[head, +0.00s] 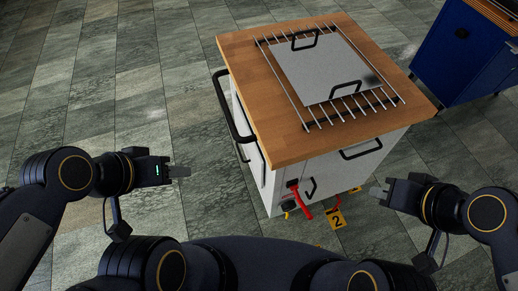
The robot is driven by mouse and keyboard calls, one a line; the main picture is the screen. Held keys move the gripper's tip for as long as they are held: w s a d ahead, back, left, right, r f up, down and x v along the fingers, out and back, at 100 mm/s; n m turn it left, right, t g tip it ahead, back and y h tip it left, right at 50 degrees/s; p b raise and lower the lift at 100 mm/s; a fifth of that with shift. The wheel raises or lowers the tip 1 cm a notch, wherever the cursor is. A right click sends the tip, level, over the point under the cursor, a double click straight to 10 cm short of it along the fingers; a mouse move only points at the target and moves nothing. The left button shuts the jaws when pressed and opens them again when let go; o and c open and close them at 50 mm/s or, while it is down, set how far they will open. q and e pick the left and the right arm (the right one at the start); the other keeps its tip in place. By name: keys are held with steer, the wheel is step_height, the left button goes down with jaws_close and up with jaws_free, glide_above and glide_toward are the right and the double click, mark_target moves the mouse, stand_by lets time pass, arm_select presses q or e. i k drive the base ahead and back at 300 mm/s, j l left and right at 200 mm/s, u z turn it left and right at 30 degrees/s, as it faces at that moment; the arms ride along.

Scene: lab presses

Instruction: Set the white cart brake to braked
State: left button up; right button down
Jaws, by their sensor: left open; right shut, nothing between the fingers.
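The white cart (330,171) stands ahead of me, with a wooden top (249,61) and a black push handle (227,108) on its left side. A red lever (301,202) sticks out low at its near corner; it looks like the brake, and I cannot tell its setting. My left gripper (181,171) is open and empty over the floor, left of the cart and apart from it. My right gripper (379,192) is shut and empty, to the right of the red lever and not touching it.
A grey plate (326,75) with black handles lies on a wire rack on the cart top. A blue cabinet (463,55) stands at the upper right. The tiled floor to the left is clear.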

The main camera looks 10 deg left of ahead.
mark_target(294, 188)
steer(key=k+l, duration=0.1)
steer(key=k, duration=0.6)
steer(key=k+z, duration=0.1)
steer(key=k, duration=0.6)
steer(key=k+l, duration=0.2)
steer(key=k, duration=0.5)
